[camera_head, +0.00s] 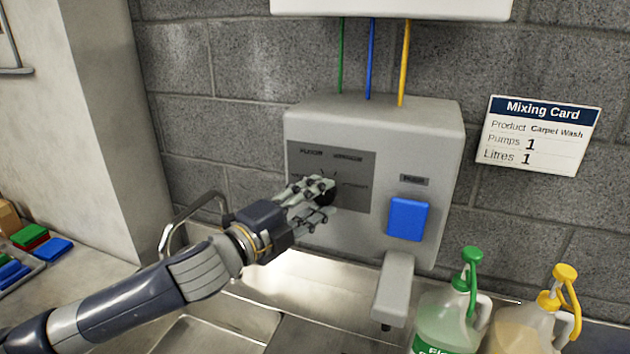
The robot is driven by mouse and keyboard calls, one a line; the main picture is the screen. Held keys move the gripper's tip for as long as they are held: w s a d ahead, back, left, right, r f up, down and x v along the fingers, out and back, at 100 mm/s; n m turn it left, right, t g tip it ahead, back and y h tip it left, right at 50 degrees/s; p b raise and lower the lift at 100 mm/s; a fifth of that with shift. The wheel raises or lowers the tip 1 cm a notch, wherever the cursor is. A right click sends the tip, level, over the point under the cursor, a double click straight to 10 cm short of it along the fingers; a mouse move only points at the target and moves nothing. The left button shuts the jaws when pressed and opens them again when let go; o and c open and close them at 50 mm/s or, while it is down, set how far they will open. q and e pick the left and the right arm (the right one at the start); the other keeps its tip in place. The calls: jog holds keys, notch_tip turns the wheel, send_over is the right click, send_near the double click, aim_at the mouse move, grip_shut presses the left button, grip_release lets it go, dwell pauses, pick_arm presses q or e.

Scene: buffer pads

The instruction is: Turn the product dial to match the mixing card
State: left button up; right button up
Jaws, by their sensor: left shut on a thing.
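The product dial (326,196) is a dark knob on the grey label plate (353,193) of the pale dispenser box (430,135). My left gripper (322,199) reaches in from the lower left and is shut on the dial. Its fingers hide most of the knob, so I cannot tell where the pointer stands. Labels ring the dial, but they are mostly too small or covered to read. The mixing card (538,135) hangs on the wall at the right and reads Product Carpet Wash, Pumps 1, Litres 1. My right gripper is not in view.
A blue button (407,218) and a grey spout (393,287) are right of the dial. A green-topped jug (447,318) and a yellow-topped jug (525,322) stand at lower right. A metal tap (185,222) stands behind my left arm. Coloured pads (52,250) lie far left.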

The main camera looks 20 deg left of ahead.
pick_arm(q)
jog(key=shift+w+r+m+g+y+p, duration=0.1)
jog(key=shift+r+m+g+y+p, duration=0.25)
jog(key=shift+m, duration=1)
jog(key=shift+s+r+m+g+y+p, duration=0.15)
jog(key=shift+m+g+y, duration=0.4)
jog(key=shift+m, duration=0.85)
jog(key=shift+w+r+m+g+y+p, duration=0.2)
jog(key=shift+m+g+y, duration=0.25)
jog(key=shift+m, duration=0.9)
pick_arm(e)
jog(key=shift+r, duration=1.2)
pick_arm(q)
jog(key=shift+f, duration=0.1)
jog(key=o, duration=0.8)
jog(key=shift+o, duration=1.4)
jog(key=shift+d, duration=0.1)
jog(key=shift+f, duration=0.15)
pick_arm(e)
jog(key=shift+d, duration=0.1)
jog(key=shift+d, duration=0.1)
